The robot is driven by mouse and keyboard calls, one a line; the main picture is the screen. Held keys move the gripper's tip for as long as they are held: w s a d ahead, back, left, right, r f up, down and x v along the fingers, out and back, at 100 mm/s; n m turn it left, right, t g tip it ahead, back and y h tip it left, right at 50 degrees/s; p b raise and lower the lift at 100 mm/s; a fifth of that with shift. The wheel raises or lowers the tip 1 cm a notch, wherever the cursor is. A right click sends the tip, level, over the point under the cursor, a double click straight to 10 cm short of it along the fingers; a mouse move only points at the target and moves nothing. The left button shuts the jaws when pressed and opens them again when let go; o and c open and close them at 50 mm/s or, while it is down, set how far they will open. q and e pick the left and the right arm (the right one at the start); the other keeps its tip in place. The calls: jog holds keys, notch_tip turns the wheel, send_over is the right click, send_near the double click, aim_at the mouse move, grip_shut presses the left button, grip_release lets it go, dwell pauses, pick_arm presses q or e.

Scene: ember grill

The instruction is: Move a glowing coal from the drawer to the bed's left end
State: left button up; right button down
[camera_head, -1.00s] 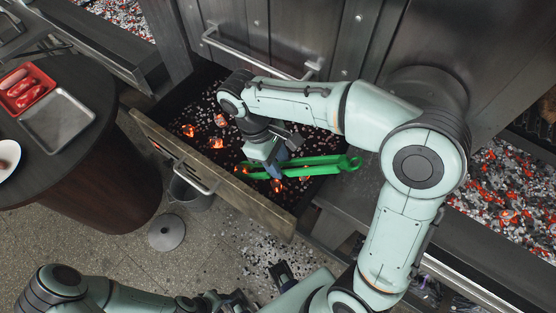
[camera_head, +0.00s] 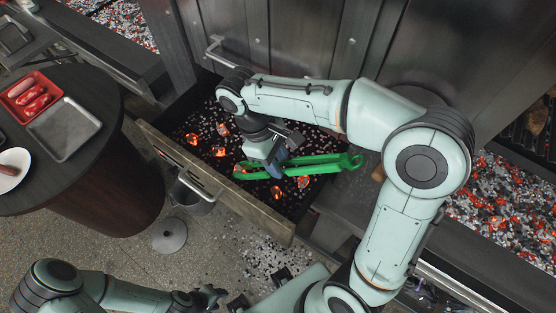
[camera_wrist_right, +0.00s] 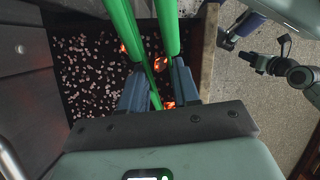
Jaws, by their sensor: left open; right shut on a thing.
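Green tongs (camera_head: 325,162) lie across above the open drawer (camera_head: 228,190). My right gripper (camera_head: 276,166) is shut on them; in the right wrist view their two green arms (camera_wrist_right: 122,25) run up from between my fingers. Several glowing coals (camera_head: 219,151) lie among grey ash in the drawer, with some close to the tongs (camera_head: 303,182). I cannot tell whether the tongs grip a coal. My left gripper (camera_head: 257,288) is open and empty, low in front of the drawer. A bed of glowing coals (camera_head: 505,210) shows at the right; another coal-filled stretch (camera_head: 125,18) shows at the upper left.
A round dark table (camera_head: 110,150) at the left holds a red tray (camera_head: 15,92), a metal tray (camera_head: 65,130) and a white plate (camera_head: 12,178). Metal doors (camera_head: 300,40) rise behind.

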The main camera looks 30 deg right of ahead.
pick_arm(q)
jog(key=w+r+p, duration=0.4)
jog(key=w+r, duration=0.2)
jog(key=shift+w+r+t, duration=0.25)
jog(key=shift+r+t, duration=0.05)
jog(key=shift+t, duration=0.1)
pick_arm(e)
notch_tip(320, 180, up, 9)
jog(key=shift+w+r, duration=0.15)
jog(key=shift+r, duration=0.05)
